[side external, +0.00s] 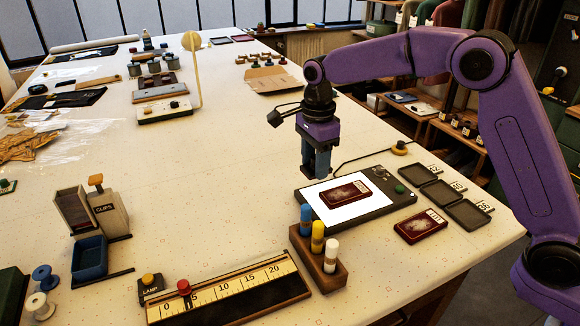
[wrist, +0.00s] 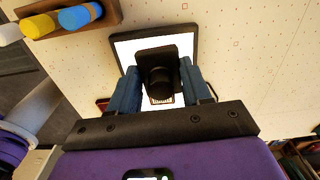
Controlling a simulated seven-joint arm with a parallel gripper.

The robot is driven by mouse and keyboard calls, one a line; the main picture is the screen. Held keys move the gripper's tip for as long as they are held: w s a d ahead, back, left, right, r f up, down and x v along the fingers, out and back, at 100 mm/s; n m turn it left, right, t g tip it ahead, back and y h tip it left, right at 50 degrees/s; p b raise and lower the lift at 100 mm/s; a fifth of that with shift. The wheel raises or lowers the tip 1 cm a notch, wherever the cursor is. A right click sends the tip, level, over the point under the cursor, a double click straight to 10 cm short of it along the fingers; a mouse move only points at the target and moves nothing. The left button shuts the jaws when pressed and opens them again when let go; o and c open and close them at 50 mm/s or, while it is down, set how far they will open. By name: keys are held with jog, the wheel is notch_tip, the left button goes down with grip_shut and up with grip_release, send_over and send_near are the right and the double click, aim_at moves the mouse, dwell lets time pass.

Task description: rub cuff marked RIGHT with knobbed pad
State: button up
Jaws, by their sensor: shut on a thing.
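My gripper (side external: 317,172) is shut on a black pad with a round dark knob (wrist: 158,80), seen between the fingers in the wrist view. In the side view the pad cannot be made out. The gripper hangs above the back left of a black-framed panel with a white surface (side external: 340,216). A dark red cuff (side external: 345,194) with a pale label lies on that surface, just right of the gripper. A second dark red cuff (side external: 420,226) lies on the table right of the panel. Both labels are too small to read.
Three dark trays (side external: 440,193) with small tags stand right of the panel. A wooden block (side external: 319,265) holding blue, yellow and white sticks stands in front. A ruler board (side external: 230,295) lies front left. The table left of the panel is clear.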

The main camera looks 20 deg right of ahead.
aim_at(326, 198)
jog(key=d, duration=0.1)
jog(key=s+d, duration=0.1)
jog(key=shift+d+r, duration=0.2)
jog(key=shift+d, duration=0.1)
jog(key=shift+s+d+f, duration=0.1)
jog(key=shift+d+f, duration=0.05)
jog(key=shift+d, duration=0.15)
jog(key=shift+f, duration=3.6)
jog(key=shift+d+f, duration=0.3)
jog(key=shift+d, duration=0.35)
jog(key=shift+c, duration=0.4)
jog(key=shift+d, duration=3.05)
jog(key=shift+a, duration=3.9)
jog(key=shift+d+r, duration=0.15)
jog(key=shift+r, duration=3.9)
